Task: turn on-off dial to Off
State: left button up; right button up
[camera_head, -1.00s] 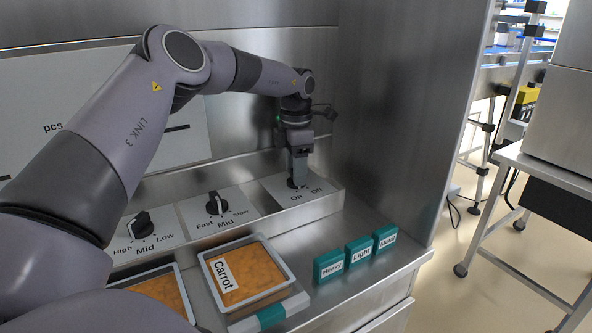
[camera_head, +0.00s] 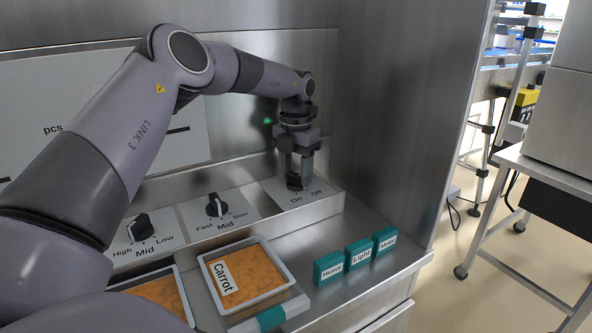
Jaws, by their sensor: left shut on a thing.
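The on-off dial (camera_head: 294,182) is a small black knob on a grey panel at the back right, with "On" and "Off" printed in front of it. My left gripper (camera_head: 295,178) points down over it and is shut on the knob. The fingers hide part of the knob, so I cannot tell exactly which way its pointer faces. My right gripper is not in view.
Two more black dials stand to the left, a Fast-Mid-Slow dial (camera_head: 215,205) and a High-Mid-Low dial (camera_head: 141,228). A Carrot tray (camera_head: 288,279) and three green blocks, Heavy (camera_head: 328,268), Light (camera_head: 359,254) and Metal (camera_head: 385,240), sit in front. A steel wall (camera_head: 400,120) stands to the right.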

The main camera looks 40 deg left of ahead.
aim_at(296, 174)
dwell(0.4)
pick_arm(q)
jog(key=o, duration=1.1)
jog(key=shift+c, duration=0.2)
jog(key=shift+r, duration=0.1)
notch_tip(296, 174, up, 7)
jog(key=shift+p, duration=0.7)
